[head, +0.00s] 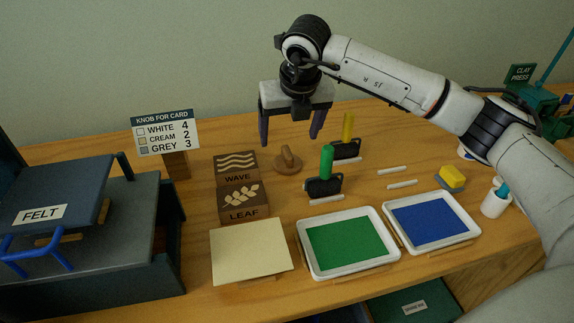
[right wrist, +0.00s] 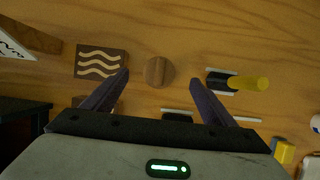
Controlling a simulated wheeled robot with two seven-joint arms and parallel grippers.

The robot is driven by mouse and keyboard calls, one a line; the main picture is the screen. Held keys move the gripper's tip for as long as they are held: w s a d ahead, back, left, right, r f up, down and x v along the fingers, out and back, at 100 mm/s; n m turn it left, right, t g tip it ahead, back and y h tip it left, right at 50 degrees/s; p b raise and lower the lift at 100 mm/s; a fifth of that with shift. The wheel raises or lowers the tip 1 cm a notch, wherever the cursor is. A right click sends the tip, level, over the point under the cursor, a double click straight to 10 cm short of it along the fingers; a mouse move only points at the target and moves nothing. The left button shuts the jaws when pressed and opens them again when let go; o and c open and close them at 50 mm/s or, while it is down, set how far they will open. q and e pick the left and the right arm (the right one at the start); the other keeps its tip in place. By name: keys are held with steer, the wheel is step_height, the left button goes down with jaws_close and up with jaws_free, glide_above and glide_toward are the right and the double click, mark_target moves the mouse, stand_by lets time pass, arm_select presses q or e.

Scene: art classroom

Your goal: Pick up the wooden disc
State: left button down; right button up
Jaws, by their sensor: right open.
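The wooden disc (head: 288,161) is a small round brown piece with a raised grip across its top. It lies on the table just right of the wave block (head: 236,167). My right gripper (head: 289,138) is open and empty in the air above the table, over the disc's area. In the right wrist view the disc (right wrist: 158,72) shows ahead of and between the two open fingers (right wrist: 158,86), apart from both. My left gripper is in neither view.
The leaf block (head: 243,201) and a cream card (head: 251,250) lie in front. Two rollers, with green (head: 326,165) and yellow (head: 347,128) handles, stand right of the disc. Green (head: 304,256) and blue (head: 398,226) trays sit nearer. A dark press (head: 90,230) fills the left.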

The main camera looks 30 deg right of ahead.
mark_target(288, 151)
steer(key=x, duration=0.3)
steer(key=shift+f, duration=0.1)
steer(key=shift+s+x, duration=0.15)
steer(key=shift+x, duration=1.2)
steer(key=shift+s+x, duration=0.15)
steer(key=shift+x, duration=1.2)
steer(key=shift+a+f, duration=0.1)
steer(key=c, duration=1.1)
step_height(288, 151, up, 10)
steer(key=shift+r, duration=0.1)
steer(key=shift+c, duration=0.2)
steer(key=o, duration=0.5)
steer(key=c, duration=0.4)
